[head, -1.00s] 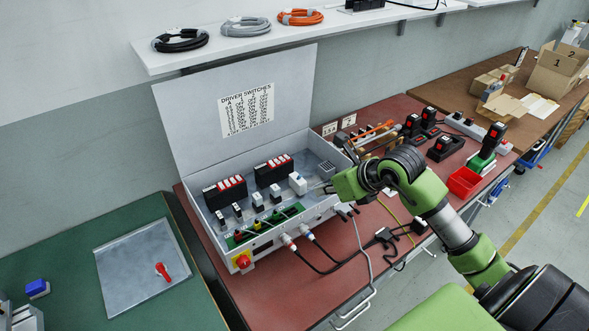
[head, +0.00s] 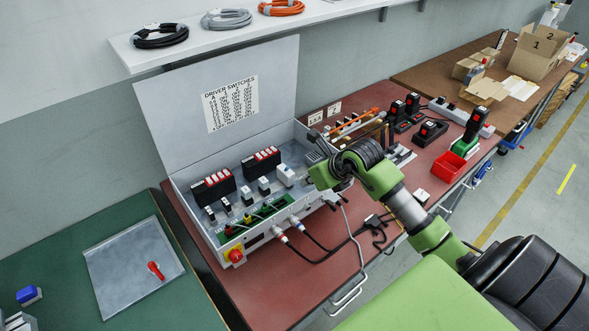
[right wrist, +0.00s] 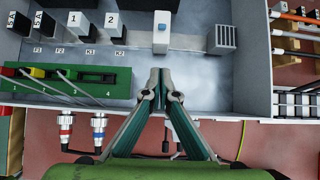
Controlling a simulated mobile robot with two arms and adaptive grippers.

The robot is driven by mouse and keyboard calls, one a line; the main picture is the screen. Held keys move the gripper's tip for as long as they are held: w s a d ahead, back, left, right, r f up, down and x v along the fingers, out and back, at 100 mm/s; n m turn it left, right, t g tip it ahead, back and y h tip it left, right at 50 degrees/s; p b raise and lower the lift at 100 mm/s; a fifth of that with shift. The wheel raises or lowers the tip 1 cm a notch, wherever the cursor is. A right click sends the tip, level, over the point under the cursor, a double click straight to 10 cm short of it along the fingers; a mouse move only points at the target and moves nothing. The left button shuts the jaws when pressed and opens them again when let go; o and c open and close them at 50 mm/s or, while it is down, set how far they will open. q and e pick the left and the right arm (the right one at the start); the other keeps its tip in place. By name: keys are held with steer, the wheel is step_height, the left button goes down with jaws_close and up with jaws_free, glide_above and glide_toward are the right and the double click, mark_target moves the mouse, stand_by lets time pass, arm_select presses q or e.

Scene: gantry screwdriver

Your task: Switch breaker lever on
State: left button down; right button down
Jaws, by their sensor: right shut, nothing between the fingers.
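The open grey switch box (head: 172,183) stands on the red bench with its lid up. Inside its right part is a white breaker-like block (head: 286,176). In the right wrist view this block (right wrist: 161,38) carries a small blue part, perhaps its lever, whose setting I cannot tell. My right gripper (head: 312,160) is over the right end of the box, beside the block. In the right wrist view my right gripper (right wrist: 160,75) is shut and empty, its tips just below the block in the picture and apparently apart from it. My left gripper is not in view.
A red and yellow rotary switch (head: 234,256) and cable plugs (right wrist: 98,125) sit on the box's front. Labelled relays 1 and 2 (right wrist: 117,25) stand left of the block, a grey vented part (right wrist: 222,38) right of it. A red-handled panel (head: 120,262) lies on the green table.

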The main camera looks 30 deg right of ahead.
mark_target(290, 173)
steer(key=x, duration=0.3)
steer(key=shift+w+f, duration=0.1)
steer(key=shift+w+a+r+p, duration=0.1)
steer(key=shift+w+r+p, duration=0.15)
steer(key=shift+w+p, duration=0.25)
steer(key=shift+w+a+r+p, duration=0.1)
steer(key=shift+w+r+p, duration=0.15)
steer(key=shift+w, duration=0.35)
steer(key=shift+w+r, duration=0.25)
steer(key=shift+w, duration=0.5)
steer(key=shift+d, duration=0.15)
